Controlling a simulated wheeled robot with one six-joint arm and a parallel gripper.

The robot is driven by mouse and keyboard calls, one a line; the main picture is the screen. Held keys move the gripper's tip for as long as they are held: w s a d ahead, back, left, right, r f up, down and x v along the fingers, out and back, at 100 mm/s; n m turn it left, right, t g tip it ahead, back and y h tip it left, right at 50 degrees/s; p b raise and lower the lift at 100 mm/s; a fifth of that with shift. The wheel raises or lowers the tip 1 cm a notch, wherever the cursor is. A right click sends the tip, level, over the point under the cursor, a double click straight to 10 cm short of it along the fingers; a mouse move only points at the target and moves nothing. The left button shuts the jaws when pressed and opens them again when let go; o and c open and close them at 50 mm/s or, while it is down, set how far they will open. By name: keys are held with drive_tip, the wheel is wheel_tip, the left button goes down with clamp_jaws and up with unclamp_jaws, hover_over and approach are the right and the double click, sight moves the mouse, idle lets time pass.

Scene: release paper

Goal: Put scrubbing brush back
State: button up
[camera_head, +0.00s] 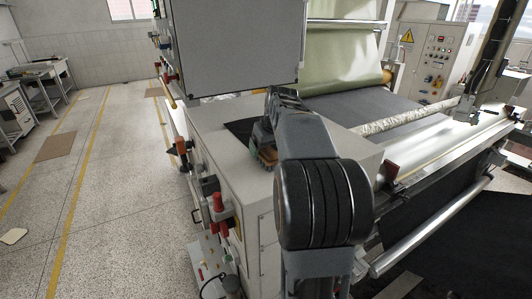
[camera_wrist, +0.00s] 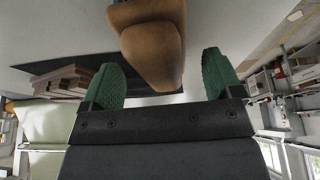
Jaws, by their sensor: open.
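My gripper (camera_wrist: 162,80) is open in the wrist view, its two green fingertips spread apart. A rounded brown wooden-looking piece (camera_wrist: 150,40), which appears to be the scrubbing brush, lies just beyond and partly between the fingertips. I see a gap on each side and no clear grip. Its bristles are not visible. In the head view my gripper (camera_head: 264,152) is low over the white cabinet top, and my arm hides most of it and the brush.
A dark mat (camera_head: 238,131) lies on the white cabinet (camera_head: 221,112). A stepped brown block (camera_wrist: 62,82) sits at the mat's left in the wrist view. A grey panel (camera_head: 232,45) rises behind the cabinet. Rollers with sheet material (camera_head: 345,45) stand at right. The floor at left is open.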

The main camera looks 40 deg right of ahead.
drive_tip(key=shift+x, duration=0.9)
drive_tip(key=shift+f, duration=0.25)
drive_tip(key=c, duration=1.1)
